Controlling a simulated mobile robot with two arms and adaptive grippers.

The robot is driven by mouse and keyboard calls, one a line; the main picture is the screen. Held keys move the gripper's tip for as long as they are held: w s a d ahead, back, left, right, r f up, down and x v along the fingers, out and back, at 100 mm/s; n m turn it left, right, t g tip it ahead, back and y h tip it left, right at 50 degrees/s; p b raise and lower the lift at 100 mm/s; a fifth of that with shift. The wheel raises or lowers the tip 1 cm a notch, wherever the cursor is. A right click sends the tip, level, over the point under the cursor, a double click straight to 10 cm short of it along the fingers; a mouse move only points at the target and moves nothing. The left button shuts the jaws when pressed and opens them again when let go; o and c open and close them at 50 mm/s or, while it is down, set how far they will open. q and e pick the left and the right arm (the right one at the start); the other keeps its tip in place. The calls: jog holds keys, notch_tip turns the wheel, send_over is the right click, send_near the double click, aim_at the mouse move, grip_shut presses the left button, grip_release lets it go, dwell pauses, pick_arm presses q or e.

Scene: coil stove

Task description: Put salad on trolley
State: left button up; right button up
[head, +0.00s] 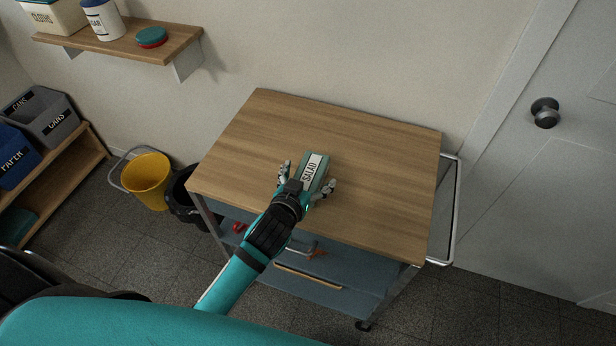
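The salad box (315,168) is a small green box with a pale label reading SALAD. It is over the middle of the trolley's wooden top (365,150) and appears to rest on it. My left gripper (308,173) reaches in from the lower left over the trolley's front edge. Its two fingers are spread wide, one on each side of the box, with a visible gap on the left side. The near end of the box is hidden by the gripper. My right gripper is not in view.
The trolley has a blue-grey lower shelf (335,285) with a red item (239,227), and a metal handle (452,215) on the right. A yellow bucket (148,180) and dark bin stand at left. A wall shelf (130,40) hangs upper left. Most of the top is clear.

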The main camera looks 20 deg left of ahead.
pick_arm(q)
jog(key=shift+w+a, duration=0.1)
jog(key=b+v, duration=0.1)
jog(key=v, duration=1.1)
